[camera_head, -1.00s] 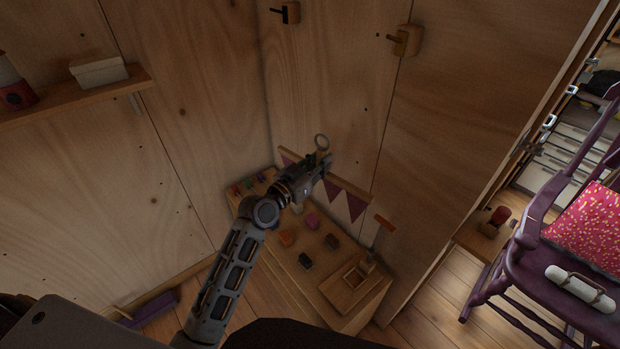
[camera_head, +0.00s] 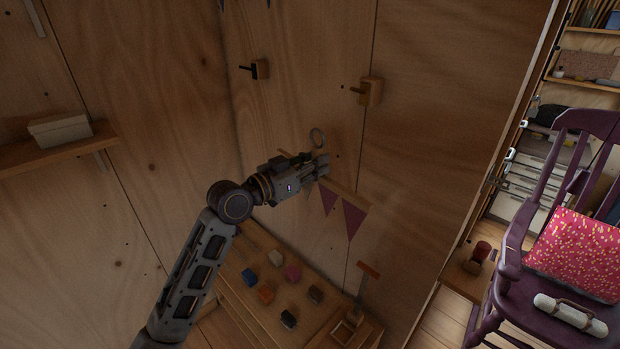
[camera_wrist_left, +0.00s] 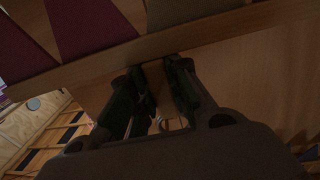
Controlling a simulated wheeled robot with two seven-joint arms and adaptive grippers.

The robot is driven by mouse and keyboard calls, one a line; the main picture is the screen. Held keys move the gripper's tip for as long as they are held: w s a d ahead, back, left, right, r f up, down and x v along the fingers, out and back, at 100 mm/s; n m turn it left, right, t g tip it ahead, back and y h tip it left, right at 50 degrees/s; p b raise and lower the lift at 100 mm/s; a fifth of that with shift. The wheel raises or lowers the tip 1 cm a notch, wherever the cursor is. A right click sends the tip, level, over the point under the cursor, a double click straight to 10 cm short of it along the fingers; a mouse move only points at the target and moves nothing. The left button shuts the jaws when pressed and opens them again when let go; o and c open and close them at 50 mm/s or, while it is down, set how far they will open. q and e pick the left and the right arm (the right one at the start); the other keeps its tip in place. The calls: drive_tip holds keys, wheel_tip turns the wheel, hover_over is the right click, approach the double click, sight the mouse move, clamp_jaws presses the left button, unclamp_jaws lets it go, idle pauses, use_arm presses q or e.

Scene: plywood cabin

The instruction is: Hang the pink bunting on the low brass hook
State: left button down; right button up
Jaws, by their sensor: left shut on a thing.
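The bunting is a wooden bar with dark pink pennants (camera_head: 353,219) below and a ring (camera_head: 317,138) above. My left gripper (camera_head: 321,172) is shut on the bar and holds it in the air, tilted down to the right. In the left wrist view the bar (camera_wrist_left: 100,62) crosses at the fingertips (camera_wrist_left: 160,78), with pennants (camera_wrist_left: 85,25) beyond. The brass hook (camera_head: 368,91) is on a wooden block on the wall, above and right of the ring, which is apart from it. A dark hook (camera_head: 260,69) is to its left. My right gripper is out of view.
A low wooden bench (camera_head: 240,297) with several coloured blocks is below the bunting. A shelf (camera_head: 60,147) with a pale box (camera_head: 60,130) is on the left wall. A purple chair (camera_head: 510,235) with a pink cushion (camera_head: 575,255) stands at right.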

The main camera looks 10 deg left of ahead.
use_arm(q)
drive_tip(key=s+d+r+m+g+h+b, duration=0.1)
drive_tip(key=s+d+r+m+g+h, duration=0.1)
drive_tip(key=r, duration=0.8)
drive_tip(key=shift+s+d+r, duration=0.35)
drive_tip(key=shift+s, duration=0.2)
drive_tip(key=shift+w+d, duration=0.1)
drive_tip(key=shift+w, duration=0.05)
drive_tip(key=w+d+f, duration=0.1)
drive_tip(key=w+d, duration=0.5)
drive_tip(key=w, duration=0.2)
drive_tip(key=shift+w+f, duration=0.15)
drive_tip(key=shift+f, duration=0.2)
idle(1.8)
drive_tip(key=shift+f, duration=0.15)
idle(0.4)
